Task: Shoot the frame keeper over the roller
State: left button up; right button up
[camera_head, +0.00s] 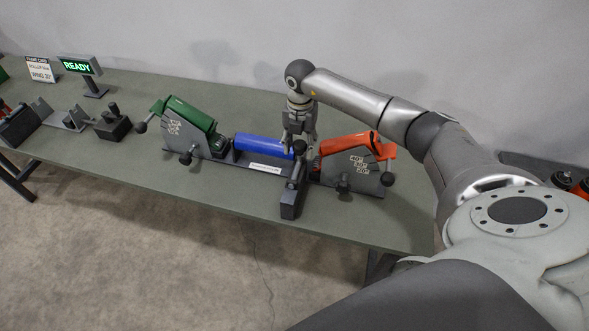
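The blue roller (264,146) lies across the middle of the conveyor frame, between a green roller (190,112) on a tilted bracket and an orange roller (347,144) on another. A dark upright piece with a knob, possibly the frame keeper (291,200), stands in front of the blue roller's right end. My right gripper (299,147) points down at the blue roller's right end, just behind that piece. The gripper is small here and partly hidden by it, so its finger opening and any contact are unclear. My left gripper is out of view.
A green READY sign (77,66) and a printed card (41,69) stand at the back left. A dark block with a peg (113,123) and other fixtures sit on the left of the table (150,175). The table's front strip is mostly clear. A wall is behind.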

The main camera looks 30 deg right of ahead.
jog(key=shift+o, duration=0.4)
jog(key=shift+r, duration=0.15)
jog(key=shift+r+p, duration=2.5)
jog(key=shift+r, duration=0.9)
